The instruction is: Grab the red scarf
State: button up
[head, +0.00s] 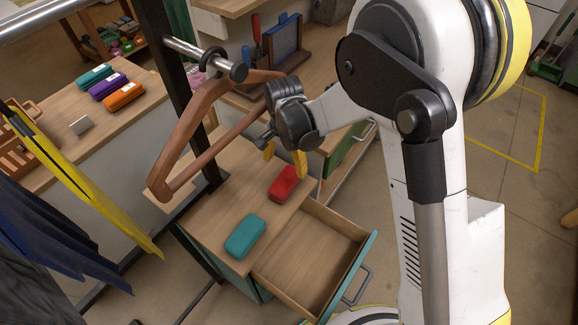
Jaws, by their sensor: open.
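A red folded bundle (284,183), which looks like the red scarf, lies on the wooden top of a small cabinet (211,218). My gripper (284,158) is open and empty, with its yellow fingertips pointing down. In the head view the fingertips appear just above the red bundle's far edge. I cannot tell the exact height between them. No part of the red bundle seems to be held.
A teal folded bundle (245,236) lies on the same top. The drawer (311,250) is pulled out and empty. A wooden hanger (200,125) hangs from a rail close to my gripper. Teal, purple and orange (124,95) bundles lie on the left table.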

aim_at(285, 179)
notch_tip(285, 179, down, 4)
jog(key=shift+s+d+f+b, duration=0.15)
jog(key=shift+f+b, duration=0.1)
jog(key=shift+b, duration=0.4)
jog(key=f, duration=0.2)
jog(key=f+b, duration=0.2)
jog(key=f, duration=0.1)
jog(key=shift+w+f, duration=0.3)
jog(key=shift+r, duration=0.1)
jog(key=c, duration=1.3)
